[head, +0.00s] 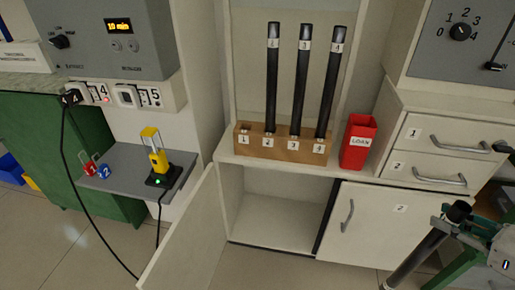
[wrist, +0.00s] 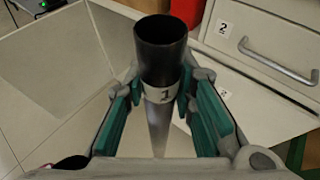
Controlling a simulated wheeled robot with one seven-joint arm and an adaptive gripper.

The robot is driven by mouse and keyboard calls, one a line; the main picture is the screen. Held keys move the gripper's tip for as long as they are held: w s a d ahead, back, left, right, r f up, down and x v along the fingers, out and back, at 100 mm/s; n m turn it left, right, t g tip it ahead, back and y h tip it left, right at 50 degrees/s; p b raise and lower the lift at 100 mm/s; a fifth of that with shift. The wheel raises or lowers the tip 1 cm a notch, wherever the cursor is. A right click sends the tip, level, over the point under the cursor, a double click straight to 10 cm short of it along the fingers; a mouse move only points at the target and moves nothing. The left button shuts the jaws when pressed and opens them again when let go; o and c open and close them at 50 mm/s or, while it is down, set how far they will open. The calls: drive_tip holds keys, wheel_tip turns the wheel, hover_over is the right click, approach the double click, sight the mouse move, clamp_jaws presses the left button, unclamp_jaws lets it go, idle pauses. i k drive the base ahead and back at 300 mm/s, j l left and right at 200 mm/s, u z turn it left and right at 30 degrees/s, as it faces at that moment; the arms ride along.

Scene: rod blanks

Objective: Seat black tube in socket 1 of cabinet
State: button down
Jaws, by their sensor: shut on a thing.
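My gripper (head: 462,226) is at the lower right of the head view, in front of the cabinet. It is shut on a black tube (head: 422,254), held tilted with its lower end toward the lower left. In the wrist view the tube (wrist: 160,50) has an open dark top and a white band marked 1 between the fingers. The wooden socket block (head: 280,146) stands on the cabinet shelf, with labels 1 to 4. Socket 1 (head: 244,129), at the left end, has no tube in it. Black tubes stand upright in sockets 2, 3 and 4.
A red LOAN bin (head: 358,143) stands right of the block. The lower left cabinet door (head: 184,238) is swung open; the right door (head: 372,222) is shut. Drawers (head: 440,140) are at the right. A grey side shelf (head: 125,177) holds a yellow device (head: 154,150).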

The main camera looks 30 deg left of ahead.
sight(247, 150)
drive_tip(key=l+u, duration=0.15)
drive_tip(key=u, duration=0.3)
drive_tip(key=l+u, duration=0.15)
drive_tip(key=u, duration=0.3)
drive_tip(key=l+u, duration=0.2)
drive_tip(key=u, duration=0.25)
